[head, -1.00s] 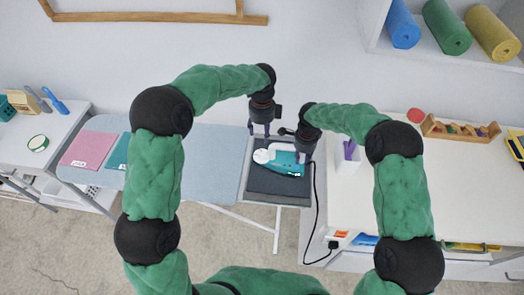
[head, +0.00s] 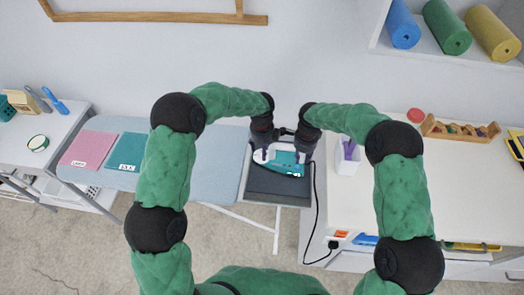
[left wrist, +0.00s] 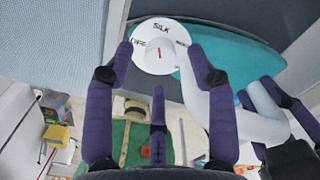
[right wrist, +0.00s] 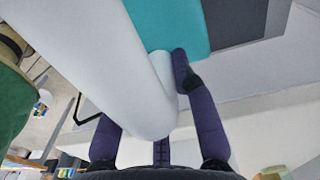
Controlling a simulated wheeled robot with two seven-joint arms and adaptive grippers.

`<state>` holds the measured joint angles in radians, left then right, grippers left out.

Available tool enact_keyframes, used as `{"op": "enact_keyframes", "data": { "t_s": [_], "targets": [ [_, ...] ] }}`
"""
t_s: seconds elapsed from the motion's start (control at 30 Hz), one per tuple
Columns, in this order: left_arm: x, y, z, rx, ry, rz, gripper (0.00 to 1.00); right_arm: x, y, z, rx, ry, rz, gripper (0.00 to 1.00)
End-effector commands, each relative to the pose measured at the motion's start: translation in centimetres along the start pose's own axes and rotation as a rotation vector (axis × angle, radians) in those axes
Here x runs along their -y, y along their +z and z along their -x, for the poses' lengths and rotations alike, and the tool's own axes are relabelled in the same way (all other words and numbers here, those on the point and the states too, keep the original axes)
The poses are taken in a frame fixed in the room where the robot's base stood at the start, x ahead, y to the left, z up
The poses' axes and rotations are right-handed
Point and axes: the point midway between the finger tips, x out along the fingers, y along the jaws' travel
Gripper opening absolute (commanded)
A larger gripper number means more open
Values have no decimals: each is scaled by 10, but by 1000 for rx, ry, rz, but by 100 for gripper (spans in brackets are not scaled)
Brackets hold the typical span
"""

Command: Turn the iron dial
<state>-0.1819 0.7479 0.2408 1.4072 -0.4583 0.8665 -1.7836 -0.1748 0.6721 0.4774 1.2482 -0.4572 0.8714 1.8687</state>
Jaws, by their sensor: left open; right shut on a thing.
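The iron (head: 288,157), teal with a white handle, rests on the dark pad at the right end of the ironing board. Its white dial (left wrist: 149,64) carries the labels SILK and OFF and a short red mark roughly in line with SILK. My left gripper (left wrist: 160,54) is open, with its purple fingers on either side of the dial; I cannot tell whether they touch it. My right gripper (right wrist: 150,90) is shut on the iron's white handle (right wrist: 110,55), which hides part of its fingers. In the head view both grippers are close together over the iron.
A black cord (head: 316,215) hangs beside the board.

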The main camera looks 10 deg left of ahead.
Motion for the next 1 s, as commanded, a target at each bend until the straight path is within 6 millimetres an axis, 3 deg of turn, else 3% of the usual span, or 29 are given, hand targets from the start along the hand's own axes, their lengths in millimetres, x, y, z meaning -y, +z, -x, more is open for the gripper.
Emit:
{"op": "enact_keyframes", "data": {
  "t_s": [0.2, 0.5, 0.7, 1.0],
  "targets": [
    [0, 0, -16, 1, 0, 0, 56, -2, 0, -2, 1, 5, 0, 0],
    [0, 0, -17, 1, -1, 0, 56, -2, 0, -2, 1, 5, 0, 0],
    [0, 0, -17, 1, -1, 0, 0, -2, 0, -2, 1, 5, 0, 0],
    [0, 0, -17, 0, -1, -73, 0, -2, 0, -2, 1, 5, 0, 0]
  ]
}}
